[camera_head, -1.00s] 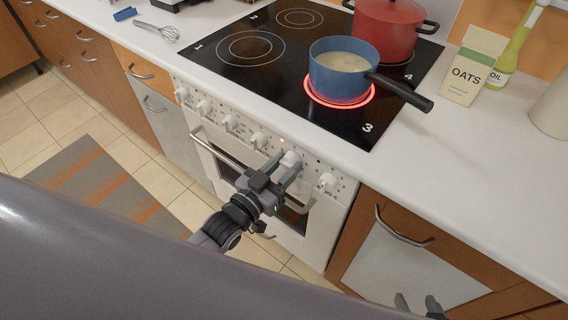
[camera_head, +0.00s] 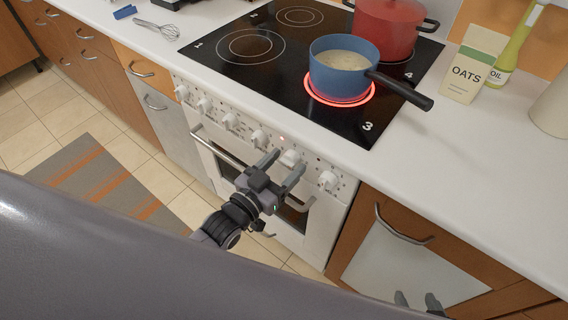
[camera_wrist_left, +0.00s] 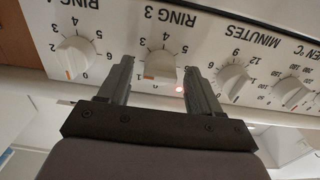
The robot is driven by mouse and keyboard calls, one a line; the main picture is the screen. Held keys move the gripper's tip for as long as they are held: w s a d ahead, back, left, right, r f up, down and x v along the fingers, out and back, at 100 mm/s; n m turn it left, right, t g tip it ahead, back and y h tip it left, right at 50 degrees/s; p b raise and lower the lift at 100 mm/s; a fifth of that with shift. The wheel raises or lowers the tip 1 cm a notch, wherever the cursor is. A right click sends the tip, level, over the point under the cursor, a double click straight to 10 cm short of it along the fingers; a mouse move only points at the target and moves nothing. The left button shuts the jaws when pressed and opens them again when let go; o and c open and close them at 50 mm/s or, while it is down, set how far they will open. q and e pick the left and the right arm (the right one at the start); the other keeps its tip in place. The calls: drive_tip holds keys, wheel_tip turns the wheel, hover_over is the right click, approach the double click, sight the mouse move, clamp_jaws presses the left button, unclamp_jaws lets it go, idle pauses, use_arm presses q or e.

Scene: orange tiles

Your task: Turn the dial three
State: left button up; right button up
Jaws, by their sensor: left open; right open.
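The ring 3 dial (camera_head: 290,158) is a white knob on the stove's front panel. In the left wrist view, the dial (camera_wrist_left: 160,63) appears upside down under the RING 3 label, with its orange mark at the picture's lower left of the knob. I cannot tell the exact number it marks. My left gripper (camera_head: 289,162) is open, its fingers on either side of the dial; gaps show between fingers and knob in the left wrist view (camera_wrist_left: 161,72). My right gripper (camera_head: 417,300) is open and empty at the bottom edge, low before the cabinet.
A blue pan (camera_head: 340,75) stands on the glowing ring 3, its handle pointing right. A red pot (camera_head: 385,30) is behind it. Other dials (camera_head: 328,180) flank the ring 3 dial. The oven handle (camera_head: 215,148) runs below. Counter at right is mostly clear in front.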

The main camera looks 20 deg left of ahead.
use_arm(q)
drive_tip(key=v, duration=0.7)
idle(0.5)
drive_tip(key=s+a+f+g+y, duration=0.2)
drive_tip(key=s+f+g, duration=0.1)
drive_tip(key=s+f, duration=0.2)
drive_tip(key=s+a+f+n+g+y, duration=0.1)
drive_tip(key=s+a+f+g+y, duration=0.1)
drive_tip(key=s+f, duration=0.3)
drive_tip(key=shift+s+n+g, duration=0.3)
drive_tip(key=shift+g, duration=0.4)
